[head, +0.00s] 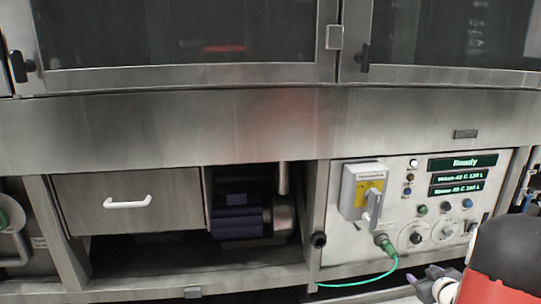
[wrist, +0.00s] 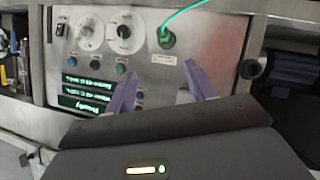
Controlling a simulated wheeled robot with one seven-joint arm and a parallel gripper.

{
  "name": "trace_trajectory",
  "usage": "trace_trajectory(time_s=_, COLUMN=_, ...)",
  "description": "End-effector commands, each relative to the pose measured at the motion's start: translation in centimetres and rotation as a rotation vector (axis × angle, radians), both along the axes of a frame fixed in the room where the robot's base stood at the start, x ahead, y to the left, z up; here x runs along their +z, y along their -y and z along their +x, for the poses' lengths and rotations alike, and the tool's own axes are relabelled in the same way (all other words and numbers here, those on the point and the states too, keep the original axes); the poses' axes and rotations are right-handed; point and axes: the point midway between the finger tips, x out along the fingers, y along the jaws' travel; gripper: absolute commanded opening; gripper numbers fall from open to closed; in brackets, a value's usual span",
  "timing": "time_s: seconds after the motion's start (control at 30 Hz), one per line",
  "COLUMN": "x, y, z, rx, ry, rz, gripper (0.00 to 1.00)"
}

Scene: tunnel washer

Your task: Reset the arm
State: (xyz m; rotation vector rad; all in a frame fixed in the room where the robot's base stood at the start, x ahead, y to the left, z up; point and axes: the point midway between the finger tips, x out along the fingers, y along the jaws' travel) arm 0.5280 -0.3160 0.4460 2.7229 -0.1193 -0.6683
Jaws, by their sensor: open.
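My gripper (wrist: 160,86) is open and empty in the wrist view, its two purple fingers spread apart in front of the control panel (wrist: 205,45), which appears upside down there. In the head view my gripper (head: 436,280) is low at the right, below the control panel (head: 340,235), partly hidden behind a red and black part of my arm. Nothing is between the fingers.
The panel has a green display (head: 462,162), knobs, and a grey switch box (head: 355,190) with a lever. A green cable (head: 372,281) runs from a green plug (head: 384,243). A drawer (head: 125,190) and blue motor (head: 238,220) are at the left.

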Motion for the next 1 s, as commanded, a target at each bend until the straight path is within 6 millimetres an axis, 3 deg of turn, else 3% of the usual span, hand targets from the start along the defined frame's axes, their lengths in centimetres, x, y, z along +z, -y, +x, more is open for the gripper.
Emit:
trace_trajectory(time_s=0.03, x=1.8, y=-0.7, z=0.2, rx=-0.013, ry=-0.006, rz=-0.012, gripper=0.55)
trace_trajectory(time_s=0.23, x=7.9, y=-3.9, z=0.0, rx=-0.099, ry=-0.062, rz=-0.039, gripper=0.55)
trace_trajectory(time_s=0.37, x=13.3, y=-8.1, z=-1.7, rx=-0.170, ry=-0.116, rz=-0.026, gripper=0.55)
trace_trajectory(time_s=0.5, x=18.0, y=-13.7, z=-5.6, rx=-0.229, ry=-0.198, rz=0.035, gripper=0.55)
trace_trajectory(time_s=0.63, x=20.9, y=-19.5, z=-10.5, rx=-0.238, ry=-0.291, rz=0.120, gripper=0.55)
trace_trajectory(time_s=0.8, x=22.7, y=-26.3, z=-17.9, rx=-0.191, ry=-0.435, rz=0.239, gripper=0.55)
trace_trajectory(time_s=1.0, x=23.1, y=-30.8, z=-23.8, rx=-0.117, ry=-0.559, rz=0.320, gripper=0.55)
